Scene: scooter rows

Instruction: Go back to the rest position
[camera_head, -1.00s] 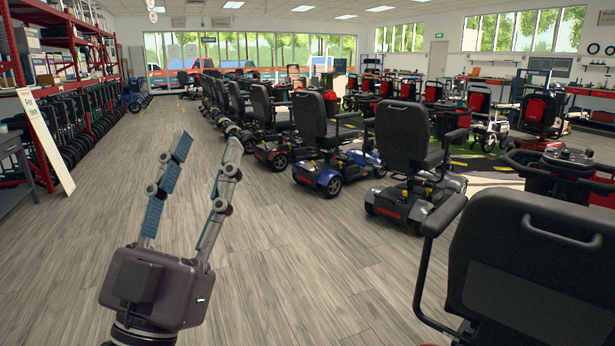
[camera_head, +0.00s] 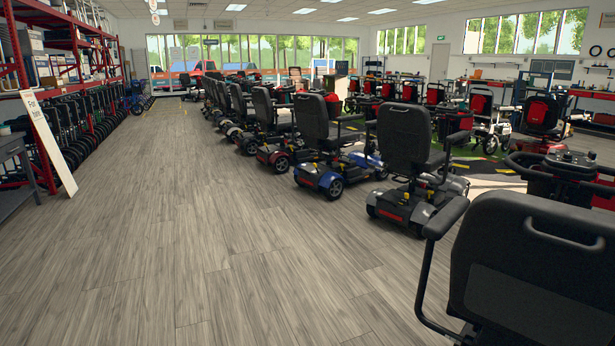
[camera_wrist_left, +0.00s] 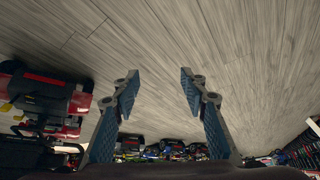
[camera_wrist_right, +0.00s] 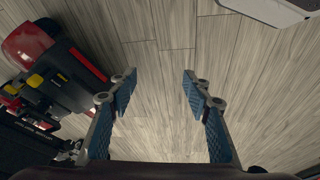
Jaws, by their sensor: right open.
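My left gripper (camera_wrist_left: 159,84) shows in the left wrist view with its two blue-padded fingers spread apart. Nothing is between them, only wooden floor behind. My right gripper (camera_wrist_right: 159,84) shows in the right wrist view, also open and empty over the floor. Neither gripper is visible in the head view.
A row of mobility scooters (camera_head: 404,150) runs along the right, with a black seat back (camera_head: 535,262) close by at lower right. Red shelving (camera_head: 68,45) and a leaning sign (camera_head: 50,142) stand left. The floor aisle (camera_head: 190,220) is clear. A red scooter (camera_wrist_right: 50,75) is near my right gripper.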

